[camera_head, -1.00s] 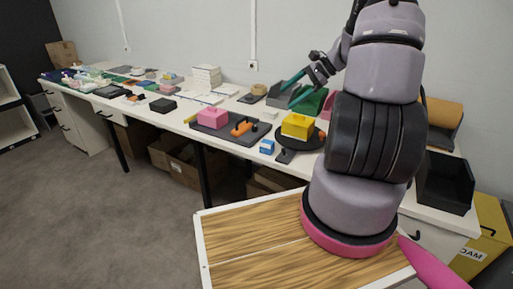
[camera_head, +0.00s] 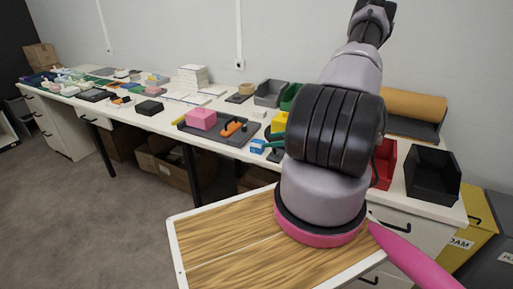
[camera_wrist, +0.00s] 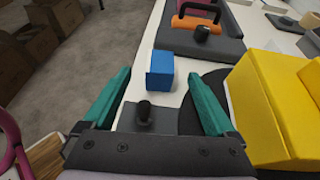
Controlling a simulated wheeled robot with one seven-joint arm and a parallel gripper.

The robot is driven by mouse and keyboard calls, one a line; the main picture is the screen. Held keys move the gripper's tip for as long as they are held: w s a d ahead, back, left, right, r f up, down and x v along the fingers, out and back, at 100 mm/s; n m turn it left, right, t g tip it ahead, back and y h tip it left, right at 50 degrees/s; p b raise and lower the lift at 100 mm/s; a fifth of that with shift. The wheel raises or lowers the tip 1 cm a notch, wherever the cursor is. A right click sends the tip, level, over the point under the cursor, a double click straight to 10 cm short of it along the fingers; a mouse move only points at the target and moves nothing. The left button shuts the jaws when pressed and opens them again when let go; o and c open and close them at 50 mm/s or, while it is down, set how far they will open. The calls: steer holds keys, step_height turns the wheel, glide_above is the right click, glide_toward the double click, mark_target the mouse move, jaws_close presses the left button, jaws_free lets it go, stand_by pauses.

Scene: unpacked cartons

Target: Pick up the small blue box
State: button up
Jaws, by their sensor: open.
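The small blue box (camera_head: 257,146) stands near the front edge of the long white table, right of a dark tray. In the wrist view the small blue box (camera_wrist: 160,70) is upright, its front face plain blue. My gripper (camera_wrist: 158,74) is open, with its teal fingers apart. The box appears between the fingertips and a little ahead of them; I see no contact. In the head view my arm hides most of the gripper, and only a teal finger (camera_head: 273,144) shows just right of the box.
A grey plate with a black knob (camera_wrist: 147,112) lies between the box and my gripper. A yellow block (camera_wrist: 272,105) stands close on the right, on a dark round base.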

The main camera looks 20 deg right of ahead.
mark_target(260, 142)
steer(key=shift+f+x, duration=0.1)
steer(key=shift+x, duration=1.45)
steer(key=shift+f+x, duration=0.15)
steer(key=shift+x, duration=1.4)
steer(key=shift+d, duration=0.1)
steer(key=c, duration=1.4)
steer(key=shift+r, duration=0.15)
